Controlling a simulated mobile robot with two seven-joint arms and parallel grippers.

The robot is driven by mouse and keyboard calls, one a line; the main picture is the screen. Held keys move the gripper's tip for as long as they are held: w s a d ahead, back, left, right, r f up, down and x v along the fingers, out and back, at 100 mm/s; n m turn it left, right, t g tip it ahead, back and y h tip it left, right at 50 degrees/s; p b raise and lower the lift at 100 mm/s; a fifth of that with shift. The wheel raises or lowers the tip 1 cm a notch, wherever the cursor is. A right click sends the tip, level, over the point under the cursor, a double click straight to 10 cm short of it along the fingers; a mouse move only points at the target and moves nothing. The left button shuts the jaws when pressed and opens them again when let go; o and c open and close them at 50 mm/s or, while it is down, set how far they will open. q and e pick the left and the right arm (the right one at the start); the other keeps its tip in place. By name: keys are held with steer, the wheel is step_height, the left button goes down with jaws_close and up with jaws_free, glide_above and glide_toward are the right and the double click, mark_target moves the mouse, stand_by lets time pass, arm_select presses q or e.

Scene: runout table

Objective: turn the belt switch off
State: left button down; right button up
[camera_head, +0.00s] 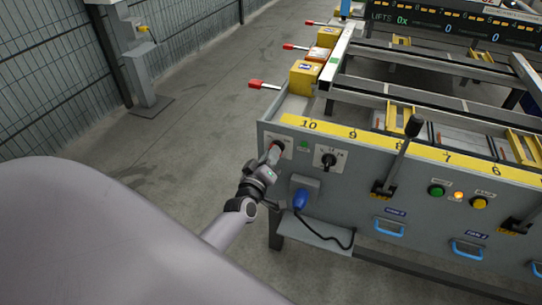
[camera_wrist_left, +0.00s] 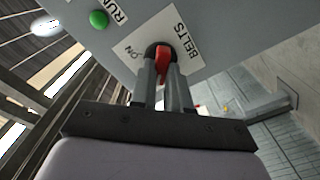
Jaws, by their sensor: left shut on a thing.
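The belt switch is a red handle (camera_head: 274,150) at the left end of the grey front panel. In the left wrist view the red handle (camera_wrist_left: 164,62) sits on a white plate (camera_wrist_left: 187,37) marked BELTS and ON. My left gripper (camera_head: 270,160) reaches the panel from the lower left in the head view. Its two grey fingers (camera_wrist_left: 162,72) are closed around the red handle, one on each side. The fingers hide part of the handle and plate, and no OFF marking is readable. My right gripper is in neither view.
A green button (camera_wrist_left: 99,19) marked RUN is close to the switch. A black rotary knob (camera_head: 327,160) is to its right, with a blue plug (camera_head: 300,199) and cable below. A black lever (camera_head: 403,145) stands further right. Open floor (camera_head: 190,130) lies left.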

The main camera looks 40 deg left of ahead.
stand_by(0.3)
arm_select(q)
steer(key=c, duration=1.1)
jaws_free()
steer(key=p+v, duration=0.1)
steer(key=v, duration=0.6)
steer(key=shift+s, duration=0.1)
